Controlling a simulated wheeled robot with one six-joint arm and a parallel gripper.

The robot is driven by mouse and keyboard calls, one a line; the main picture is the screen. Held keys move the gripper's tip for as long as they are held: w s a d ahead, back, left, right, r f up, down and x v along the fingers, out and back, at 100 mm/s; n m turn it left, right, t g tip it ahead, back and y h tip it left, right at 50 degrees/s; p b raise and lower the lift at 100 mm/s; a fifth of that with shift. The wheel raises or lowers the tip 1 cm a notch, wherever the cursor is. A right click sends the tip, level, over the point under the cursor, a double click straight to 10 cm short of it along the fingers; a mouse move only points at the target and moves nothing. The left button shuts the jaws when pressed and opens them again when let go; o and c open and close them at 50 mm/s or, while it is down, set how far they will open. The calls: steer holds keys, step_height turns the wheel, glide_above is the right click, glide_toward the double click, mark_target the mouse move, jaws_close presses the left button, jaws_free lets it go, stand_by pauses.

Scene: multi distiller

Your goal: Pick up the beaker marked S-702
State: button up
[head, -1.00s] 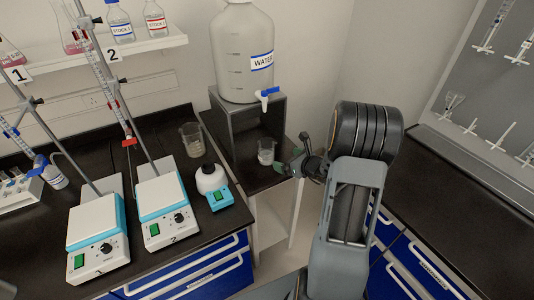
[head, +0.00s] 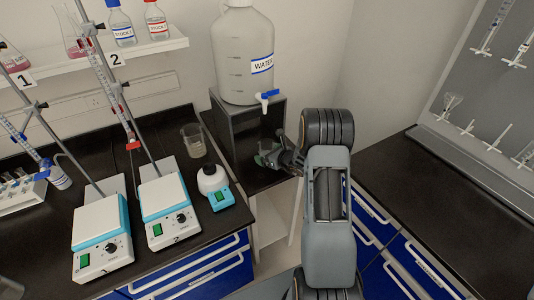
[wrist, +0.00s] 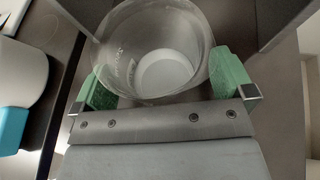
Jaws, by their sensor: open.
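A clear glass beaker (wrist: 150,40) stands under the water container's tap and fills the top middle of the wrist view. A pale disc shows at its bottom, and the faint writing on its wall is too small to read. My gripper (head: 268,158) is open at the beaker, with the green finger pads (wrist: 100,90) to its left and right in the wrist view. The beaker sits between the pads. In the head view my gripper mostly hides it. Another glass beaker (head: 193,141) stands on the dark bench to the left; its marking is not legible.
The WATER container (head: 240,60) stands on a dark stand (head: 238,118) just behind the beaker. The right bench (head: 430,190) is largely clear.

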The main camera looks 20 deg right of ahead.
steer(key=shift+w, duration=0.15)
steer(key=c, duration=1)
steer(key=shift+c, duration=0.9)
steer(key=shift+r, duration=0.2)
